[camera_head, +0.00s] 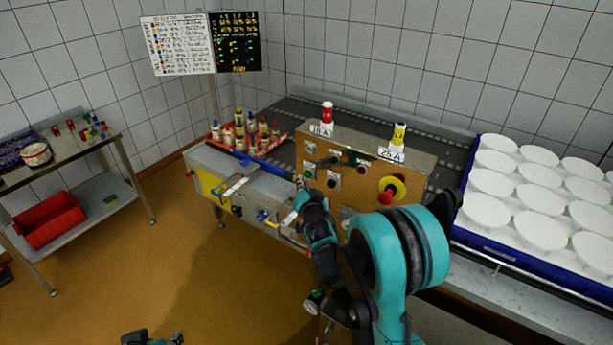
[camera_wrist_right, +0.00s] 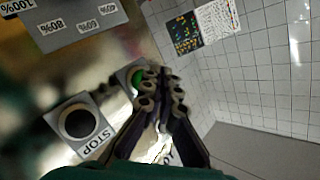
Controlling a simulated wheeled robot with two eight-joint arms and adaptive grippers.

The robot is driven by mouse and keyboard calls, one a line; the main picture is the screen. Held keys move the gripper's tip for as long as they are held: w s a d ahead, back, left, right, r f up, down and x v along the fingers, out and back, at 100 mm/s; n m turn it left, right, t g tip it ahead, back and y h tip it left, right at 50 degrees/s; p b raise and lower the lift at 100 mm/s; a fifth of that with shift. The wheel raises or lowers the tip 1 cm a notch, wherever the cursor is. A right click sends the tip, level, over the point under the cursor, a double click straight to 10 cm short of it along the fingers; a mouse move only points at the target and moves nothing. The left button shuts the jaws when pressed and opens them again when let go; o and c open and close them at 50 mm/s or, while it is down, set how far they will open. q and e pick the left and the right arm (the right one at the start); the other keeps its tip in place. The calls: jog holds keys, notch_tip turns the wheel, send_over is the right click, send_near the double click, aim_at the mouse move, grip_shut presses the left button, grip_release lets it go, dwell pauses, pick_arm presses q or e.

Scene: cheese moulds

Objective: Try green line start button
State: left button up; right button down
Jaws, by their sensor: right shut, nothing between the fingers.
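The green start button (camera_wrist_right: 137,78) sits on a metal control box (camera_head: 366,158); it also shows in the head view (camera_head: 309,172) just above my right gripper. My right gripper (camera_head: 300,184) is shut and empty, at the box's left front. In the right wrist view its fingertips (camera_wrist_right: 162,86) are right beside the green button and cover part of it. I cannot tell whether they touch it. A black button labelled STOP (camera_wrist_right: 77,122) lies to the left of the fingers. Part of my left gripper (camera_head: 153,339) shows at the bottom edge, cut off by the frame.
A red-and-yellow emergency button (camera_head: 391,189) sticks out on the box's right. A red lamp (camera_head: 327,112) and a yellow lamp (camera_head: 399,134) stand on top. A blue crate (camera_head: 487,246) with white moulds is at right. A red tray (camera_head: 236,138) with several bottles is at left.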

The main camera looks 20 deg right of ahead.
jog(key=shift+d, duration=0.1)
dwell(0.6)
jog(key=shift+w+d, duration=0.25)
jog(key=shift+w+d+b, duration=0.3)
jog(key=shift+d, duration=0.1)
dwell(0.7)
jog(key=shift+s+a, duration=0.6)
jog(key=shift+a, duration=0.1)
dwell(0.3)
jog(key=s+a, duration=0.1)
jog(key=a, duration=0.1)
jog(key=s+a+b, duration=0.1)
jog(key=s+a, duration=0.1)
dwell(0.4)
dwell(0.6)
